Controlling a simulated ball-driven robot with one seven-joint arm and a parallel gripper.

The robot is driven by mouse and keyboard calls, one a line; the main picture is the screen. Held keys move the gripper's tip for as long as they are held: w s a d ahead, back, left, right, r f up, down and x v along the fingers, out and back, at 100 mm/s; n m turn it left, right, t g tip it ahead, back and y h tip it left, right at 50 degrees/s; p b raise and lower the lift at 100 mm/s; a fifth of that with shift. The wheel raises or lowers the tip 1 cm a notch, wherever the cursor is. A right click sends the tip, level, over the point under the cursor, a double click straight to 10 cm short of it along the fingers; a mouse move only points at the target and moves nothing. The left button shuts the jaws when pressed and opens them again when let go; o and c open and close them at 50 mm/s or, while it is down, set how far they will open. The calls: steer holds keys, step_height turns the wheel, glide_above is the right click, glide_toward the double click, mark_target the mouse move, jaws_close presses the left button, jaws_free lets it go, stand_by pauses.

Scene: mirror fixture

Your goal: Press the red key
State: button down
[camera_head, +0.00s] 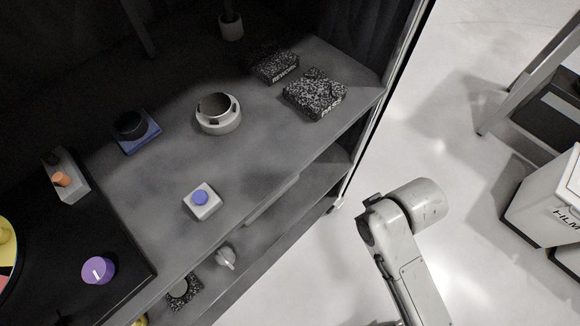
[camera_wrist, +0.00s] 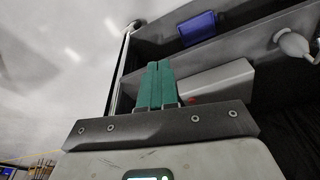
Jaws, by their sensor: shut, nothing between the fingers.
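A small red spot (camera_wrist: 193,99), which may be the red key, shows in the wrist view on the front of a light grey box (camera_wrist: 222,79). It lies just right of my gripper's fingers and its shape is too small to make out. My gripper (camera_wrist: 159,64) has two green fingers, shut together with nothing between them. The fingers overlap the left end of the grey box in the picture; I cannot tell whether they touch it. In the head view no red key shows, and my fingers cannot be made out at the end of my arm.
A white box with a blue button (camera_head: 200,198), a white ring-shaped thing (camera_head: 218,114) and a speckled block (camera_head: 315,94) stand on the grey shelf (camera_head: 255,150). A white bulb-shaped thing (camera_head: 226,257) is on the shelf below.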

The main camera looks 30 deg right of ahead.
steer(key=w+a+n+t+y+b, duration=0.1)
steer(key=w+a+t, duration=0.1)
steer(key=w, duration=0.7)
steer(key=w+a+f+n+t+y+b, duration=0.1)
steer(key=w+a+n+t, duration=0.1)
steer(key=w, duration=0.8)
steer(key=shift+w+a+f+t+y, duration=0.15)
steer(key=shift+a+f+t+y, duration=0.25)
steer(key=shift+t, duration=0.8)
steer(key=shift+r, duration=0.1)
steer(key=b+x, duration=0.1)
steer(key=x, duration=0.9)
steer(key=shift+w, duration=0.1)
step_height(320, 180, down, 3)
steer(key=shift+r, duration=0.2)
steer(key=shift+f+b, duration=0.3)
steer(key=shift+f, duration=0.4)
